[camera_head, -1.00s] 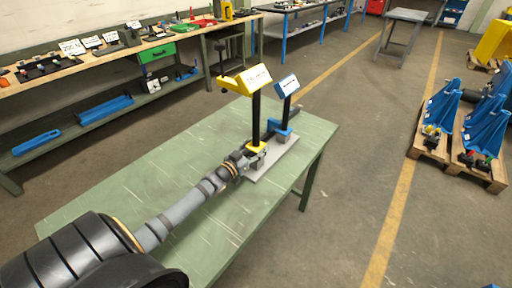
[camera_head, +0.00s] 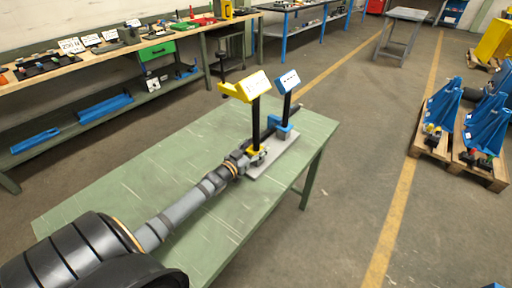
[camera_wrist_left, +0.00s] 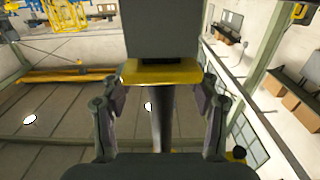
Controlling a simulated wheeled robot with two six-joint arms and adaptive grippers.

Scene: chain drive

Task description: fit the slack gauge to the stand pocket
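A yellow-headed piece (camera_head: 236,91) with a white label and a dark upright post, which I take for the slack gauge, stands roughly upright at my left gripper. My left gripper (camera_head: 250,157) is at its lower yellow part, above the near side of the grey base plate (camera_head: 287,152). A blue part (camera_head: 281,127) with a dark post and labelled blue head sits on the plate just behind. The stand pocket is not clearly visible. My right gripper is out of view.
The plate lies on a green table (camera_head: 130,185) near its far right end; the table's left part is clear. A workbench (camera_head: 110,58) with tools runs behind. Blue brackets (camera_head: 442,103) stand on pallets at the right. The floor between is free.

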